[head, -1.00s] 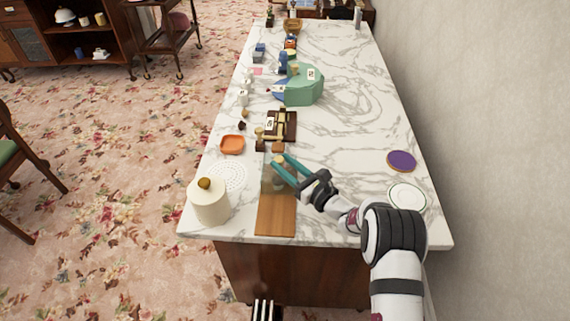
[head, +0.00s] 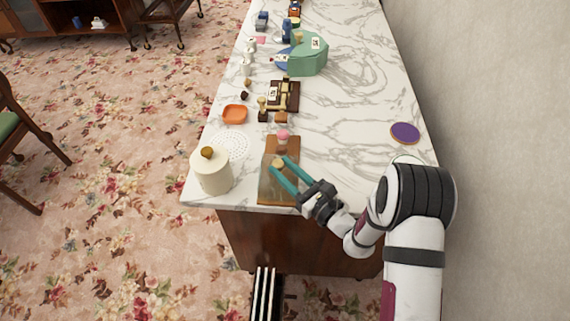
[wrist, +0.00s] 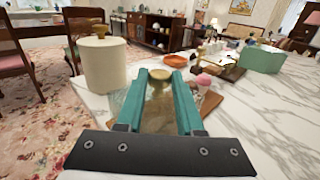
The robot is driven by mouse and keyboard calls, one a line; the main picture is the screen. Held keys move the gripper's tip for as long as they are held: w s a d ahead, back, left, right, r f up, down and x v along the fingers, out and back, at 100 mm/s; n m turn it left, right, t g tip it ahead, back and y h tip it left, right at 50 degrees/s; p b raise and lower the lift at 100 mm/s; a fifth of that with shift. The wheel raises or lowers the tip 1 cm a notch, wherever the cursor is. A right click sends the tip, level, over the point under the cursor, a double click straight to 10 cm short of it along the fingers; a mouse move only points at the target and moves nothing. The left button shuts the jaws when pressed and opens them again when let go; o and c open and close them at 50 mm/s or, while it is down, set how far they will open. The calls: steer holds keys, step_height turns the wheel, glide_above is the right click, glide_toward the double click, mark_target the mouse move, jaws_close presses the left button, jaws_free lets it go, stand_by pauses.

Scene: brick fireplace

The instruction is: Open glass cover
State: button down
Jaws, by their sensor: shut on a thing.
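The clear glass cover (wrist: 135,108) has a wooden knob (wrist: 158,76) on top, which also shows in the head view (head: 277,162). My gripper (head: 279,166) is shut on this knob, its teal fingers on either side of it. The see-through cover is over the near part of the wooden board (head: 279,146); I cannot tell whether it touches the board or hangs just above. A pink-topped cupcake (head: 283,135) stands uncovered at the board's far end. It shows right of my fingers in the wrist view (wrist: 203,81).
A cream canister (head: 212,172) with a knobbed lid stands close left of the board. An orange dish (head: 235,114) and a dark stand with brass parts (head: 283,95) are beyond. A purple disc (head: 405,132) lies at right. The marble counter between is clear.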

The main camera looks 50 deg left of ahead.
steer(key=c, duration=0.5)
jaws_free()
steer(key=shift+c, duration=0.2)
steer(key=d, duration=1.5)
steer(key=shift+d, duration=0.4)
steer(key=s+d+r+n+g+h, duration=0.6)
steer(key=s+d+r+n+g, duration=0.1)
steer(key=s+r+n, duration=0.35)
steer(key=s+d+n+t+h, duration=0.2)
steer(key=d+t+h, duration=0.4)
steer(key=d, duration=1.2)
steer(key=h, duration=0.4)
steer(key=shift+s+d+r+t, duration=0.15)
steer(key=shift+s+d+t, duration=0.15)
steer(key=shift+t, duration=0.1)
